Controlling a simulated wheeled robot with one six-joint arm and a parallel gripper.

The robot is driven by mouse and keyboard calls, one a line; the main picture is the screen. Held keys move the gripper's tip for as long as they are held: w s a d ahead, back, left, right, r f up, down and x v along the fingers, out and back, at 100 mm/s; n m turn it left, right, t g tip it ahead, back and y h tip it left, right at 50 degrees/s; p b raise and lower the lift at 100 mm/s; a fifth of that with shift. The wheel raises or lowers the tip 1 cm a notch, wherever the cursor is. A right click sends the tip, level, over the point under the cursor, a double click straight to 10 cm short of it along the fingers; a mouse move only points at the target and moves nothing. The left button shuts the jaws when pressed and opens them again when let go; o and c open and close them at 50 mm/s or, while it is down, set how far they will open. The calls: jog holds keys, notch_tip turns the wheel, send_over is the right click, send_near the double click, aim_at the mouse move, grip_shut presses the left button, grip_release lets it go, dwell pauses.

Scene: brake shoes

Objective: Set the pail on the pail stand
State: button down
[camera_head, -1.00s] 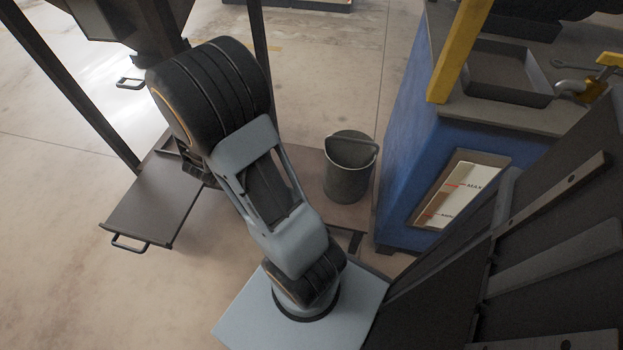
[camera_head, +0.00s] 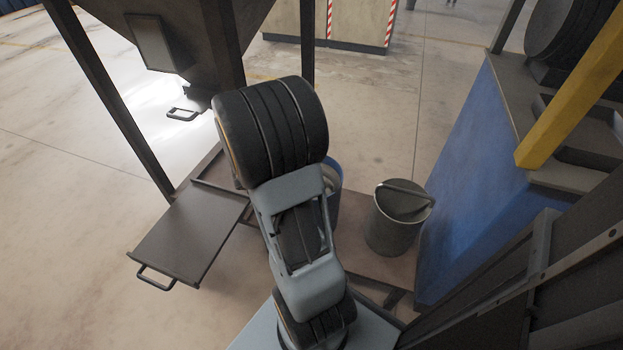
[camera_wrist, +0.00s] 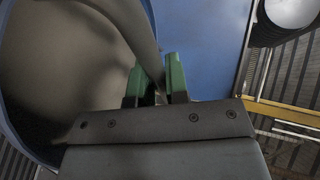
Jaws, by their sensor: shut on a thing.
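The pail (camera_wrist: 60,60) fills the left of the wrist view, with a pale grey-beige inside and a blue rim. My gripper (camera_wrist: 158,82), with green fingertips, is shut on the pail's grey bail handle (camera_wrist: 128,22). In the head view a blue-sided pail (camera_head: 334,190) shows partly behind my arm, at its right side; the fingers are hidden there. I cannot tell for sure which surface is the pail stand. A dark flat plate with a front handle (camera_head: 190,238) lies low under the hopper, left of my arm.
A grey bucket (camera_head: 393,228) stands on a low brown platform (camera_head: 350,256), right of my arm. A dark hopper (camera_head: 180,35) on posts is at the upper left. A blue cabinet (camera_head: 475,180) with a yellow post (camera_head: 575,85) bounds the right. Open floor lies left.

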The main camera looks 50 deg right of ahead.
aim_at(327, 162)
jog(key=d+f+b, duration=0.1)
jog(key=d+f, duration=0.1)
jog(key=d+f+b, duration=0.1)
jog(key=d, duration=0.2)
jog(key=d+f+b, duration=0.1)
jog(key=d+f, duration=0.1)
jog(key=d, duration=0.1)
jog(key=shift+f, duration=0.3)
jog(key=shift+w+d+f+b, duration=0.1)
jog(key=shift+d+f+b, duration=0.45)
jog(key=shift+d+f, duration=0.35)
jog(key=shift+f, duration=0.15)
jog(key=shift+d+f+b, duration=0.15)
jog(key=shift+f+b, duration=0.75)
jog(key=shift+f, duration=0.7)
